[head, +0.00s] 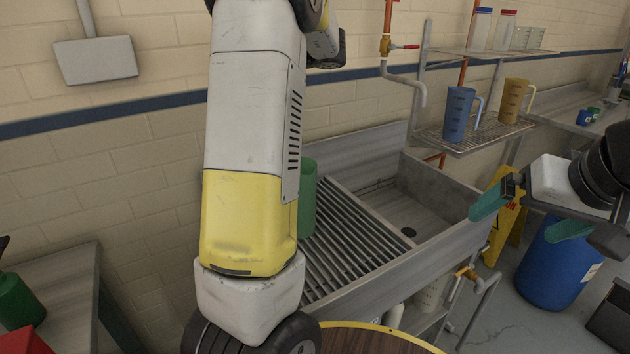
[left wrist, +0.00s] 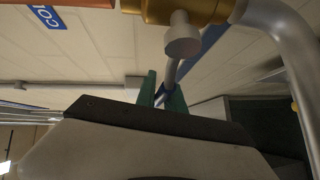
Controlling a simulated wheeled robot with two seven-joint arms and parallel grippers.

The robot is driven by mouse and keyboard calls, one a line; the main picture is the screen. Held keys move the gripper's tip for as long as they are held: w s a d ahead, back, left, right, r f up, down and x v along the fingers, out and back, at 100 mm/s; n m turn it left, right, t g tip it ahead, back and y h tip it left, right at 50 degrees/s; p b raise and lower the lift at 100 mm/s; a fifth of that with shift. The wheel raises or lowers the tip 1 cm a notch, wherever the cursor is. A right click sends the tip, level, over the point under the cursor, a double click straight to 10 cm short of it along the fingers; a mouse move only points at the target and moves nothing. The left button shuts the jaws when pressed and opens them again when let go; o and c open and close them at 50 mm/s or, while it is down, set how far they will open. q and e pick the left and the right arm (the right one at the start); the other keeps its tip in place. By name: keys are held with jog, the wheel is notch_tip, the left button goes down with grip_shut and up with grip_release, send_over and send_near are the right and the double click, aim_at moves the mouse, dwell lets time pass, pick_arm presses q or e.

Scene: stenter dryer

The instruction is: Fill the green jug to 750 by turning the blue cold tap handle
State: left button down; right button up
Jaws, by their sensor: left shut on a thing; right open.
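The green jug (head: 308,200) stands on the slatted drainer of the sink, mostly hidden behind my left arm in the head view; its scale and water level do not show. My left gripper (left wrist: 162,98) is shut in the left wrist view, its green fingers around a narrow blue part, which looks like the blue cold tap handle (left wrist: 162,89). A brass tap body (left wrist: 180,10) with a grey pipe is close by. In the head view the left gripper and cold tap are hidden. My right gripper (head: 530,216) is open and empty, right of the sink.
The steel sink (head: 455,240) has an empty basin at right. A red-handled tap (head: 400,46) is on the wall. A rack holds a blue jug (head: 458,113) and an orange jug (head: 513,100). A yellow floor sign (head: 507,225) and blue drum (head: 555,270) stand near my right gripper.

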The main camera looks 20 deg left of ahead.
dwell(0.3)
pick_arm(q)
jog(key=r+m+y, duration=0.3)
jog(key=shift+w+d+r, duration=0.2)
jog(key=shift+w+d+r+m+t+y, duration=0.15)
jog(key=shift+w+d+r+m+y, duration=0.1)
jog(key=shift+r+m+y, duration=0.35)
jog(key=shift+w+d+r+m+t+y, duration=0.1)
jog(key=shift+w+r+m+y, duration=0.1)
jog(key=shift+r+m+y, duration=0.35)
jog(key=shift+w+d+r+m+t+y, duration=0.15)
jog(key=shift+w+d+r+m+y, duration=0.15)
jog(key=shift+m, duration=0.45)
jog(key=shift+a, duration=0.1)
jog(key=shift+w+d+r+m+t+y, duration=0.2)
jog(key=shift+r+m+t+y, duration=0.25)
jog(key=shift+m, duration=0.15)
